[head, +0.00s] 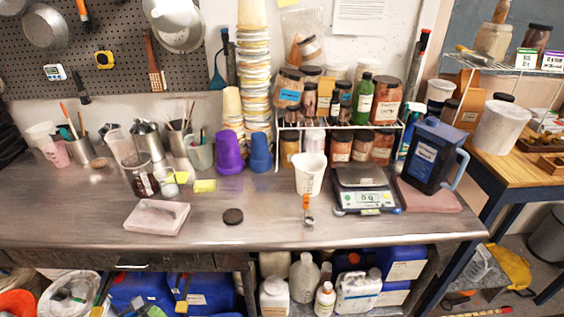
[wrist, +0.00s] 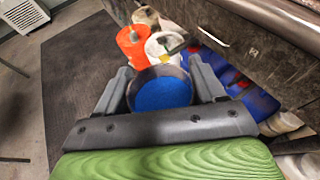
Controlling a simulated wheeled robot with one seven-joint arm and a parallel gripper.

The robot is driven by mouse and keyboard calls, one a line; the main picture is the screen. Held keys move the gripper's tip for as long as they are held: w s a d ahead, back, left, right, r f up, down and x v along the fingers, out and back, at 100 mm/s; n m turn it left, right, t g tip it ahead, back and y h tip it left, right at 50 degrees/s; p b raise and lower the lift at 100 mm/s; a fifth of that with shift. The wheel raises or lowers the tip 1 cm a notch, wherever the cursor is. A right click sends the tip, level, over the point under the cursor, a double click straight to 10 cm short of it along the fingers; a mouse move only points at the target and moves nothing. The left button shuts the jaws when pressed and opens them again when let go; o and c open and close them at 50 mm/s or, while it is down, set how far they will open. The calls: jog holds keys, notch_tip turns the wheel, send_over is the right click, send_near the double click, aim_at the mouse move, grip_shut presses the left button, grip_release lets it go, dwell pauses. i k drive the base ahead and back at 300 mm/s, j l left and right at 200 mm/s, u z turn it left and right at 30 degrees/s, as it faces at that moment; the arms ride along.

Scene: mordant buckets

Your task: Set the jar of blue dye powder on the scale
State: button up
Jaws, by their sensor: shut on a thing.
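My gripper (wrist: 162,95) shows only in the wrist view. It is shut on the jar of blue dye powder (wrist: 161,75), with a finger on each side. The jar's mouth faces the camera, uncovered, and shows bright blue powder inside. It is held away from the bench, above the floor. The scale (head: 368,201) stands on the right part of the bench in the head view. Its top plate looks empty and its display is lit. Neither the jar nor my gripper is in the head view.
A dark round lid (head: 233,216) lies on the bench. An orange bucket (wrist: 130,42) is beyond the jar.

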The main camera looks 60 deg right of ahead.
aim_at(361, 172)
jog(key=k+l+z, duration=0.1)
jog(key=k+l, duration=0.2)
jog(key=k+l+z, duration=0.1)
jog(key=k+l, duration=0.2)
jog(key=l, duration=0.2)
jog(key=k+l+z, duration=0.1)
jog(key=k+l, duration=0.2)
jog(key=l, duration=0.1)
